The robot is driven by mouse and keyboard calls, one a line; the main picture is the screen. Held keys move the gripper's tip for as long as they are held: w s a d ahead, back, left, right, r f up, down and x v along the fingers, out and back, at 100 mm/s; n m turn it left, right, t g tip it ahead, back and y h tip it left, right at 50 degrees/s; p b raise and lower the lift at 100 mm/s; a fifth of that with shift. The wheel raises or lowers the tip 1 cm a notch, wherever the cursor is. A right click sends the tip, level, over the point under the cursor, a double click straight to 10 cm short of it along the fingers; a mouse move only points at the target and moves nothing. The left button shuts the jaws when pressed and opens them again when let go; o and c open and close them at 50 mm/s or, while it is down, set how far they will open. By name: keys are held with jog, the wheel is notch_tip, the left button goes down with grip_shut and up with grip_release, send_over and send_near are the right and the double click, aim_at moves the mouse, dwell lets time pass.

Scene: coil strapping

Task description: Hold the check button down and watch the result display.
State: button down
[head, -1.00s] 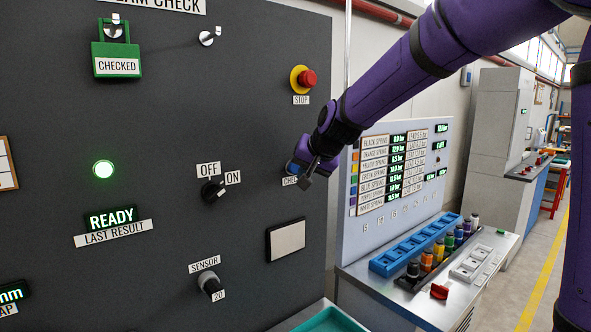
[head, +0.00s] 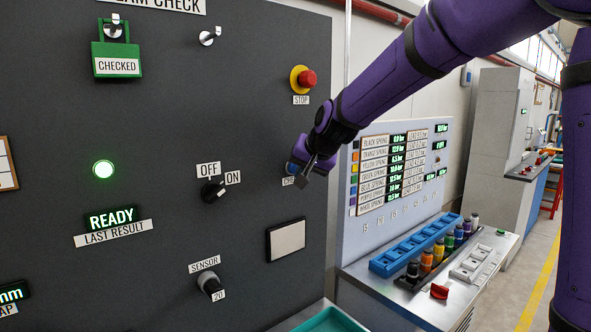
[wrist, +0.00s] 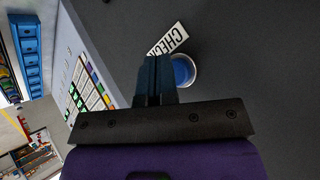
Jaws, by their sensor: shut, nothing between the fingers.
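The check button is a blue round button (wrist: 182,71) in a pale ring, beside its CHECK label (wrist: 167,40) in the wrist view. My gripper (wrist: 154,62) is shut and empty, with its fingertips beside the button in that view; I cannot tell whether they touch it. In the head view my gripper (head: 306,176) is at the panel and mostly covers the button; part of its label (head: 288,182) shows. The result display (head: 111,219) glows green and reads READY, above a LAST RESULT label (head: 113,233).
The dark panel (head: 255,120) also carries a red stop button (head: 308,79), an OFF/ON switch (head: 213,191), a sensor knob (head: 211,284), a lit green lamp (head: 104,169) and a green CHECKED tag (head: 116,50). A bench with a blue tray (head: 385,265) stands to the right.

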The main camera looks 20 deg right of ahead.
jog(key=shift+w+a, duration=0.2)
jog(key=shift+w, duration=0.25)
dwell(0.7)
jog(key=shift+s, duration=0.15)
dwell(1.0)
jog(key=shift+s+d, duration=0.35)
jog(key=shift+s, duration=0.35)
jog(key=s, duration=0.1)
jog(key=s+d, duration=0.1)
jog(key=s, duration=0.1)
jog(key=s+d, duration=0.1)
jog(key=shift+s, duration=0.3)
